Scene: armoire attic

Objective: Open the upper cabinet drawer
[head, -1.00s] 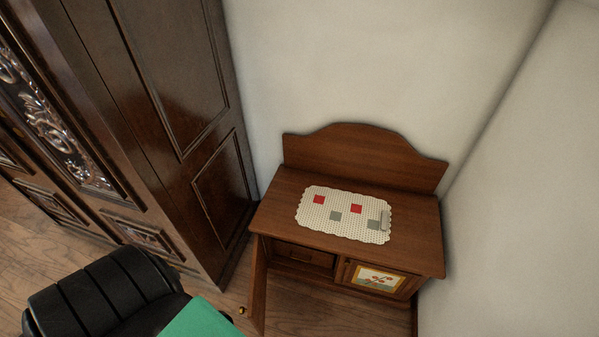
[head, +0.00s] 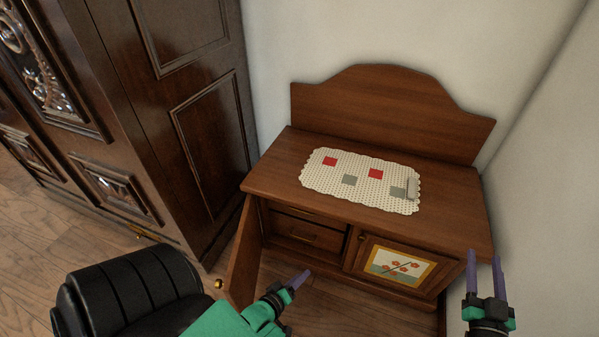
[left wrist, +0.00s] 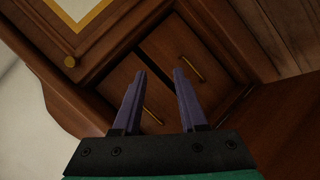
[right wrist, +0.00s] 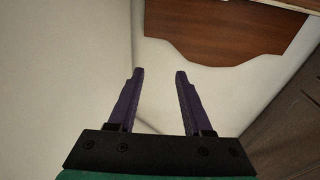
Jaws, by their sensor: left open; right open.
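The wooden cabinet (head: 455,195) has its left door (head: 243,258) swung open. Inside are two stacked drawers, the upper drawer (head: 318,221) and the lower drawer (head: 305,236), both apparently shut. In the left wrist view, which looks turned over, the upper drawer's brass handle (left wrist: 153,115) shows between the fingers and the lower drawer's handle (left wrist: 190,68) is beyond. My left gripper (head: 300,278) is open and empty, in front of the cabinet, apart from the drawers. My right gripper (head: 484,255) is open and empty by the cabinet's right front corner.
The right door (head: 400,265) with a flower picture is shut. A white doily (head: 340,190) with a small grey item lies on top. A dark armoire (head: 200,120) stands left, and a wall (head: 550,200) is close on the right.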

